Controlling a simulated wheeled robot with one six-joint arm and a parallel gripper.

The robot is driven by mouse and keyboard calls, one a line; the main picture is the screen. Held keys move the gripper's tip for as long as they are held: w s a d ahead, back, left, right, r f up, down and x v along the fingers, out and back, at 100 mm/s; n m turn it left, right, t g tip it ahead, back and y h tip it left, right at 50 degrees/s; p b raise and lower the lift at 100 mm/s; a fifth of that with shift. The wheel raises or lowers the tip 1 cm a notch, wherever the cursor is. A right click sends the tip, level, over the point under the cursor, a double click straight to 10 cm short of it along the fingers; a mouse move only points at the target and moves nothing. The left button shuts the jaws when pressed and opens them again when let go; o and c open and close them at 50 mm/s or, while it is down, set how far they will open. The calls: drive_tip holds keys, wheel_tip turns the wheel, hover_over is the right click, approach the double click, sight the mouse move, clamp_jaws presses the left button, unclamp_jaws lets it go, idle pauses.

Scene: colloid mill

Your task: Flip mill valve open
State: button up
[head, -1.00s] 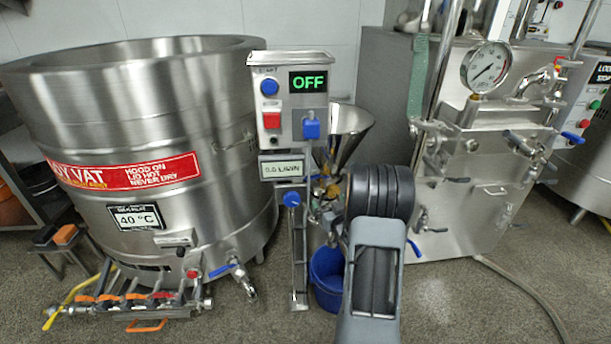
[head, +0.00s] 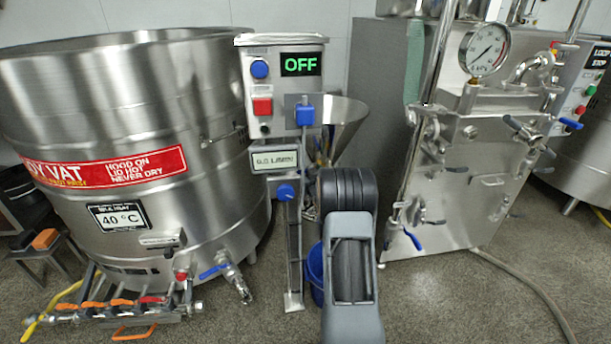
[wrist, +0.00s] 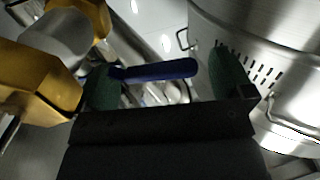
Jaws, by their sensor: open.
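In the wrist view my gripper (wrist: 167,76) is open, with a green-padded finger on each side. A blue lever handle (wrist: 158,71), seemingly the mill valve's, lies crosswise between the fingers. Its left end is close to the left pad; I cannot tell if they touch. A clear gap separates its right end from the right pad. In the head view the mill's steel hopper (head: 342,122) shows behind the control post. My arm hides most of the mill below it, and my gripper is out of sight there.
The control post (head: 281,90) reads OFF and stands close left of my arm. The large steel vat (head: 120,120) is farther left. A blue bucket (head: 315,268) is mostly hidden behind my arm. A steel machine with a gauge (head: 484,49) stands right. Yellow parts (wrist: 35,75) crowd the left finger.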

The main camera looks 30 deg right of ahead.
drive_tip(key=shift+w+d, duration=0.1)
drive_tip(key=shift+w, duration=0.3)
drive_tip(key=shift+c, duration=0.5)
drive_tip(key=c, duration=1.2)
